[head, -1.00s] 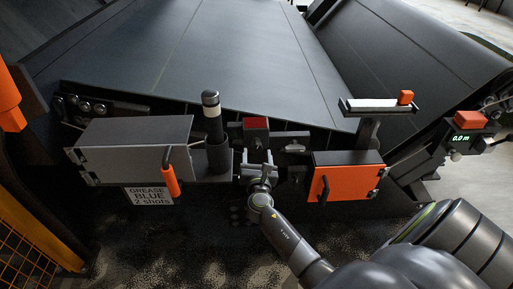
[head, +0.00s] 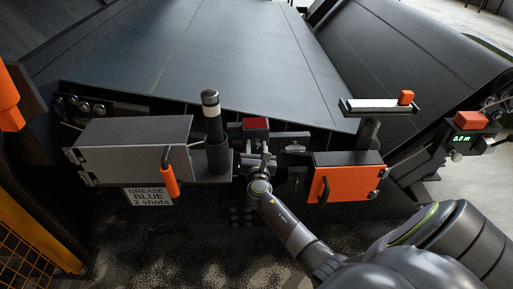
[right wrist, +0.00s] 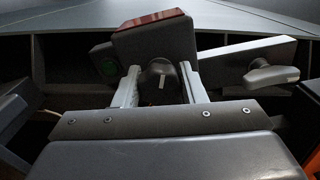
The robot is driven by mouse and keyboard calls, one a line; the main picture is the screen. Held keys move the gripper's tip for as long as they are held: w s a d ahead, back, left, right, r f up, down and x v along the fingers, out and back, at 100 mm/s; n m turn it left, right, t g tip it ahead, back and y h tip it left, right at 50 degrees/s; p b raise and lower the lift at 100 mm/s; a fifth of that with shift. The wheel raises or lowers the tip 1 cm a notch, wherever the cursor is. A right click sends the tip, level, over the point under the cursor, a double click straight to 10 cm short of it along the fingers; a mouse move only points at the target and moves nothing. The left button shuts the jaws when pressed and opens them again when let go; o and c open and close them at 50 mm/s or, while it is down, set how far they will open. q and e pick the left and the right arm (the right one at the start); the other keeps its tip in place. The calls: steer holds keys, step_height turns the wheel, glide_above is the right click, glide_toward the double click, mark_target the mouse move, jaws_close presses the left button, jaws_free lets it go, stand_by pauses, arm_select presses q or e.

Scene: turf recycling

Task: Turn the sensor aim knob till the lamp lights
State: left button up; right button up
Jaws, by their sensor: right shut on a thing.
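A dark sensor box with a dull red top (head: 255,124) stands at the middle of the machine's front edge. It also shows in the right wrist view (right wrist: 155,38). On its near face is a dark round knob (right wrist: 160,76) with a white mark pointing about straight down. My right gripper (head: 261,165) is shut on the knob, one finger on each side in the right wrist view (right wrist: 160,85). My left gripper is not in view.
A grey T-shaped handle (right wrist: 271,74) sits on a bar right of the knob. A grey box (head: 135,150) with an orange handle and an upright dark cylinder (head: 212,118) stand to the left. An orange box (head: 345,178) stands close on the right.

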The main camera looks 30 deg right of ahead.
steer(key=shift+f+m, duration=0.1)
steer(key=shift+m, duration=0.3)
steer(key=shift+m+b, duration=0.4)
steer(key=shift+b, duration=0.05)
steer(key=shift+m, duration=0.5)
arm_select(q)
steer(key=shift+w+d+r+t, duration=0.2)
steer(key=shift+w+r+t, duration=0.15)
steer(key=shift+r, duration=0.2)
arm_select(e)
steer(key=o, duration=1)
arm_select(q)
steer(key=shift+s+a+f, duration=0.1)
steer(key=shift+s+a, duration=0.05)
